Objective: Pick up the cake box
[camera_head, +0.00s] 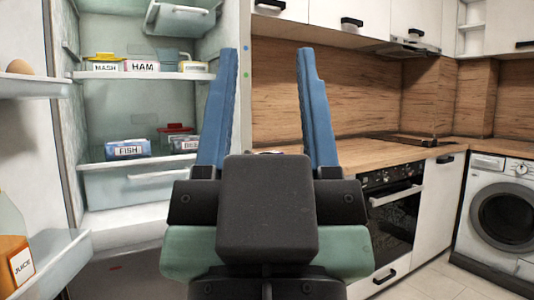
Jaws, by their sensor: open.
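My gripper (268,52) is in the middle of the camera_head view. Its two blue fingers point up, wide apart, with nothing between them. I cannot make out a box that reads as cake. Labelled food containers stand in the open fridge to the left of my gripper. On the upper shelf are a mash container (105,66), a ham container (142,66) and a third container (193,67) with an unreadable label. On the lower shelf are a blue fish box (128,149) and a container (184,145), partly hidden by my left finger.
The open fridge door holds an egg (19,66) and a juice bottle (13,255). A fridge drawer (135,187) lies below the lower shelf. To the right are a wooden counter (375,152), an oven (394,215) and a washing machine (502,215).

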